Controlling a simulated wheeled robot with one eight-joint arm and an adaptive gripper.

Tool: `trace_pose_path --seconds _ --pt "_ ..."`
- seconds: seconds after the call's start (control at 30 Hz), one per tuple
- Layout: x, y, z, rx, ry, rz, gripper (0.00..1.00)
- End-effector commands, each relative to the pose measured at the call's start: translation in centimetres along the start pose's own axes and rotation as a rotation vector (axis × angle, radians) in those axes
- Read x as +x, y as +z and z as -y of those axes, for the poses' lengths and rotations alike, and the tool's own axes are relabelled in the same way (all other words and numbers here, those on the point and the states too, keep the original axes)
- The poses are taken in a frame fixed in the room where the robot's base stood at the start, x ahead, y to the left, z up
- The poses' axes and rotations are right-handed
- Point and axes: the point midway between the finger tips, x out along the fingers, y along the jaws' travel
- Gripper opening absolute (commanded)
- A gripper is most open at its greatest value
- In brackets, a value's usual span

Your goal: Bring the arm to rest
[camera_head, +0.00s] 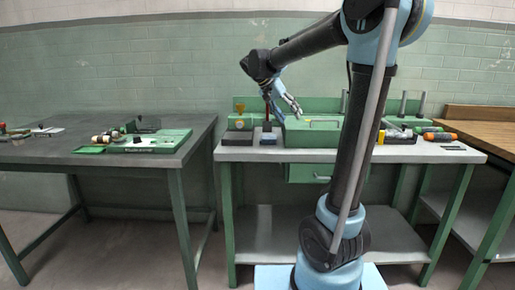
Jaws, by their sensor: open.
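My gripper (281,103) is in the head view, hanging above the middle workbench (229,153). It is open, with its fingers pointing down. It is close in the picture to a green box (310,133) and a dark upright thing with a reddish part. I cannot tell whether it touches either. No object shows between the fingers. My arm is bent: it rises from its base at the front of the bench, and its forearm reaches down and to the left.
A dark table (60,155) on the left holds a green board (160,142) with small parts. A green block with a yellow knob (240,122) stands at the middle bench's left. Orange and green tools (438,136) lie at its right. A wooden bench (485,128) stands far right.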

Motion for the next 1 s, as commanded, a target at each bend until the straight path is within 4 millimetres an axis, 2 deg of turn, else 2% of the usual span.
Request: trace_pose_path --seconds 0.03,0.2,0.5,0.77,1.0 --pt "0.9 1.0 -1.4 -0.019 -0.015 0.019 0.59" --pt "3.7 4.8 -4.8 -0.101 -0.079 0.075 0.59" --pt "8.4 12.4 -9.2 -0.233 -0.214 0.146 0.59" --pt "12.3 19.6 -11.3 -0.329 -0.343 0.172 0.59" --pt "15.9 26.3 -11.8 -0.403 -0.466 0.166 0.59"
